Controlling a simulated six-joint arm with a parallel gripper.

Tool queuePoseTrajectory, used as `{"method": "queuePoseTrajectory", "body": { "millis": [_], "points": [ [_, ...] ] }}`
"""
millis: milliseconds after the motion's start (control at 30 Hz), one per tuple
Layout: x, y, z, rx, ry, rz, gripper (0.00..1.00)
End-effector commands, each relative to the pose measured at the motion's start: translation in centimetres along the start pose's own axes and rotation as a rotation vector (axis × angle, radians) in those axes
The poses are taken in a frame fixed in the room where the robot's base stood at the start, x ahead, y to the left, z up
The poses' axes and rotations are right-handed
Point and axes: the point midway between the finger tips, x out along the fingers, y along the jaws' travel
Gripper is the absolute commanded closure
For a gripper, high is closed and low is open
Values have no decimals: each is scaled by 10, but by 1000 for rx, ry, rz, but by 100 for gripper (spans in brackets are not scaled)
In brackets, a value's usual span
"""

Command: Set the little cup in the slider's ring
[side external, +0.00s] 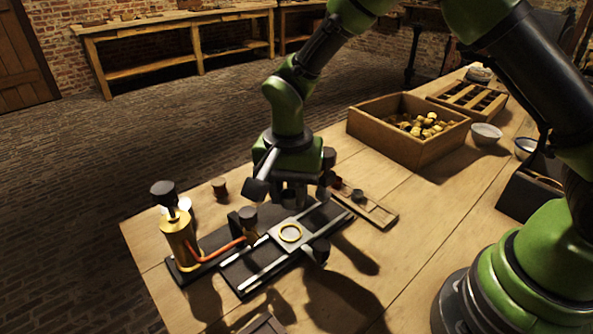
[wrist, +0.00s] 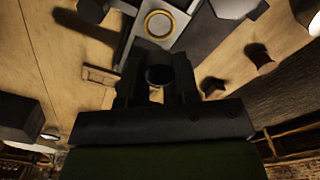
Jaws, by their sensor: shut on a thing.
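The slider (side external: 306,230) is a pale plate on dark rails, and its brass ring (side external: 290,233) is open and empty. The ring also shows at the top of the wrist view (wrist: 159,25). My gripper (side external: 291,198) is just behind the ring in the side view, pointing down. In the wrist view my gripper (wrist: 160,82) is shut on a small dark round thing, which I take to be the little cup (wrist: 160,75). The cup is apart from the ring in that view. In the side view the fingers and shadow hide most of it, and its height above the rails is hard to tell.
A brass cylinder (side external: 178,240) with an orange tube stands at the left end of the rails. Dark knobs (side external: 318,250) flank the slider. A wooden rack (side external: 372,208) lies to the right, and a small brown piece (side external: 219,187) stands at the left. A crate (side external: 400,145) is behind.

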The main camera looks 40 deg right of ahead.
Motion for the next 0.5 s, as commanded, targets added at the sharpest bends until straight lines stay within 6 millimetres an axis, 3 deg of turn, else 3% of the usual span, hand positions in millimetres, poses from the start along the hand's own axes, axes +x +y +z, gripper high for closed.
{"method": "queuePoseTrajectory", "body": {
  "millis": [500],
  "points": [
    [48,1,0,0,0,2,93]
  ]
}}
